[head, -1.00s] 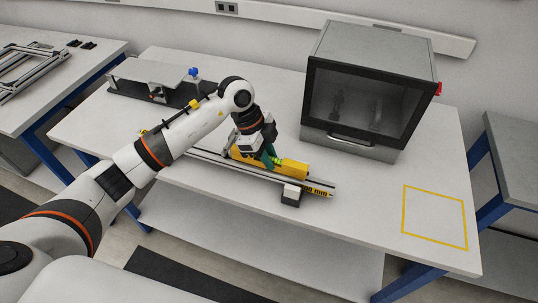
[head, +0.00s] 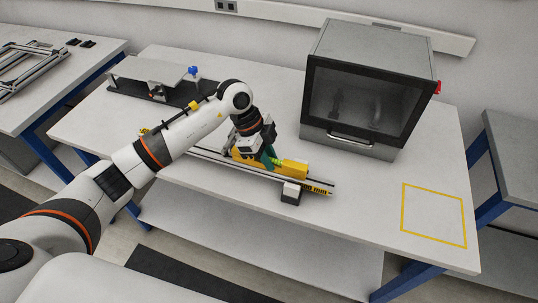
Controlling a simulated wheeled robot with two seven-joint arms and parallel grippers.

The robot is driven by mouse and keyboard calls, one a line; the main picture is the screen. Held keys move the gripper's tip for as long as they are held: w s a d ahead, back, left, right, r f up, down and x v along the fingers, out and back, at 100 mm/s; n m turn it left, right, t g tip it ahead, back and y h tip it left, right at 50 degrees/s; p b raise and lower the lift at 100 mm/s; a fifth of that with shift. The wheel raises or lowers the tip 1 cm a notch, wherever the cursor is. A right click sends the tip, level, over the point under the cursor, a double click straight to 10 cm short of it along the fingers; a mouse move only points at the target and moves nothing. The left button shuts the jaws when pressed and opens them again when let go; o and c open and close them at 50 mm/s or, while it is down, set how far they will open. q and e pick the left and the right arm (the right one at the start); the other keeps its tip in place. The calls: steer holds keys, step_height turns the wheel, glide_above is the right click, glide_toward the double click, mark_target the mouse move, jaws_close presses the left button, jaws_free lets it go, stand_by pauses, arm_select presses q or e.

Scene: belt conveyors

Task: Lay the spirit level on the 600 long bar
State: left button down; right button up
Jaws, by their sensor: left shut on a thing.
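The yellow spirit level (head: 292,170) is at or just above the long bar (head: 300,181), roughly in line with it. I cannot tell whether the two touch. My left gripper (head: 272,158) is shut on the level near its middle, and my arm and gripper hide its left part. The bar is a dark and silver rail lying across the table, with a yellow label (head: 318,191) at its right end. A small block (head: 291,193) stands at the bar near that end. My right gripper is not in view.
A grey cabinet with a dark glass door (head: 365,90) stands behind and to the right of the bar. A fixture with a blue knob (head: 193,71) is at the back left. A yellow outlined square (head: 434,214) on the right of the table is empty.

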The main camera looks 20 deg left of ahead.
arm_select(q)
steer(key=c, duration=1.2)
jaws_free()
steer(key=b+v, duration=0.2)
steer(key=v, duration=1)
